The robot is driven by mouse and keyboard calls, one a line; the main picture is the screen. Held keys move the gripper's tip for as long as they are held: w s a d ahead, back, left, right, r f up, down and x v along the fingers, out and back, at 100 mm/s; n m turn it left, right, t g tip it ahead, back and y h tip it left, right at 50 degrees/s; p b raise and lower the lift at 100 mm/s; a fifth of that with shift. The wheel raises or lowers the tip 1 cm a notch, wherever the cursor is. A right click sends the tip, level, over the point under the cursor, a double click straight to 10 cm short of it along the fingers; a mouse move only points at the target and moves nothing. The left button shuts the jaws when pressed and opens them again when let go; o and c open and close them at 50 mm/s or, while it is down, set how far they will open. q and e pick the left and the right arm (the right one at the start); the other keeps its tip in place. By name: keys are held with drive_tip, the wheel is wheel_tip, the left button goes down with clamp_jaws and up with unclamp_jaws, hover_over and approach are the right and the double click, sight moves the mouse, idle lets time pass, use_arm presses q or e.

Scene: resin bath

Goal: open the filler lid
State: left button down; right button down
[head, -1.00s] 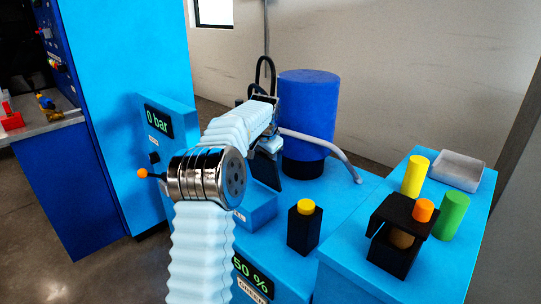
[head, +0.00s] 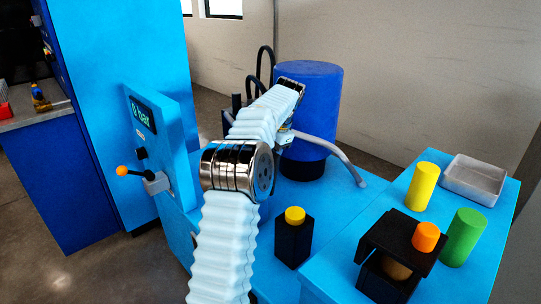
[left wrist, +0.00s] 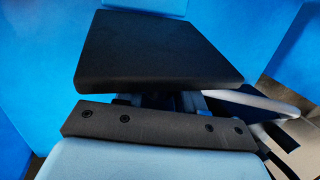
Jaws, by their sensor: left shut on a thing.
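The filler lid appears as a flat black plate (left wrist: 155,50) across the upper middle of the left wrist view. It stands tilted up, clear of the blue surfaces around it. My left gripper (left wrist: 165,100) is shut on the lid's near edge; the dark finger bar with screws lies just below the plate. In the head view my left gripper (head: 284,137) is at the far end of my white-sleeved arm, beside the blue drum. There my arm hides most of the lid and the opening under it. My right gripper is in neither view.
A blue drum (head: 308,110) with a grey hose (head: 335,155) stands behind. A panel lever with an orange knob (head: 122,170) is at left. A black post with a yellow cap (head: 294,235), a yellow cylinder (head: 421,187), a green cylinder (head: 463,237) and a tray (head: 473,180) stand at right.

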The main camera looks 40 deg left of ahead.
use_arm(q)
drive_tip(key=shift+w+f, duration=0.1)
drive_tip(key=shift+w, duration=0.05)
drive_tip(key=c, duration=0.8)
unclamp_jaws()
drive_tip(key=p+v, duration=0.3)
drive_tip(key=v, duration=1)
drive_tip(key=shift+d+r+p, duration=0.15)
drive_tip(key=shift+r+p, duration=0.2)
drive_tip(key=shift+p, duration=0.05)
